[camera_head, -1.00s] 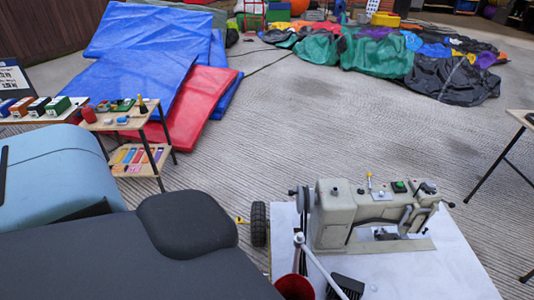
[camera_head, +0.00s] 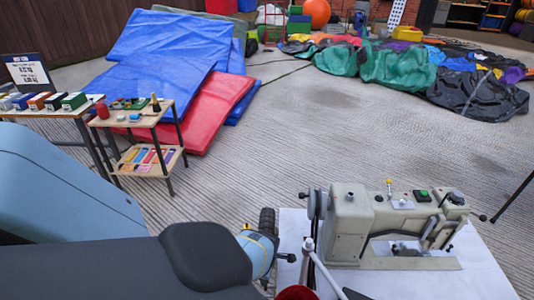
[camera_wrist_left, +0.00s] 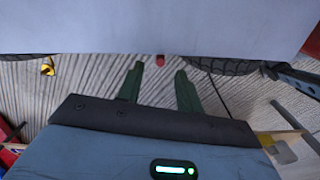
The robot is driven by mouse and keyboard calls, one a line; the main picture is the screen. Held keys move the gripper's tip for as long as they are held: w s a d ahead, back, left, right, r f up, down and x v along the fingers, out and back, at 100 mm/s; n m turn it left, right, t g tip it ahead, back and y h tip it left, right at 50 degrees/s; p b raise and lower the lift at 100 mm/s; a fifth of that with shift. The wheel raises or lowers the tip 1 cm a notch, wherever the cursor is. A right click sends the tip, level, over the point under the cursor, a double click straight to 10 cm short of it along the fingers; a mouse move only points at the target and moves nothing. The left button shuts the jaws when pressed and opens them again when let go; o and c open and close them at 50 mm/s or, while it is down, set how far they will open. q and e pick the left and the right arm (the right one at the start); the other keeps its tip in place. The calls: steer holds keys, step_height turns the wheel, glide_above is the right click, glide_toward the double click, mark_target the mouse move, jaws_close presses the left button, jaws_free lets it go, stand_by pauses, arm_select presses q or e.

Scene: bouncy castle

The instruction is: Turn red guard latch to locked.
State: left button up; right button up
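The grey sewing machine (camera_head: 347,235) stands on a white table (camera_head: 485,275) at the lower right of the head view. In the left wrist view, a small red piece (camera_wrist_left: 160,60) shows at the edge of a pale panel (camera_wrist_left: 160,25). I cannot tell for certain that it is the guard latch, nor its setting. My left gripper (camera_wrist_left: 160,82) is open, with its two green fingers apart and empty. The red piece lies just beyond the fingertips, between their lines. A blue part of my left arm with a yellow band shows beside the table in the head view. My right gripper is not in view.
A red round container (camera_head: 297,293) sits at the table's near left, beside a pale rod. A small shelf (camera_head: 150,115) with items stands farther left. Open floor lies behind the machine.

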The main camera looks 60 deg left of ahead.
mark_target(270, 287)
arm_select(q)
step_height(270, 287, down, 4)
steer(key=b, duration=0.3)
steer(key=shift+s+f, duration=0.1)
steer(key=shift+f, duration=0.1)
steer(key=shift+f+b, duration=0.25)
steer(key=shift+b, duration=0.1)
steer(key=shift+f+b, duration=0.3)
steer(key=c, duration=0.7)
jaws_close()
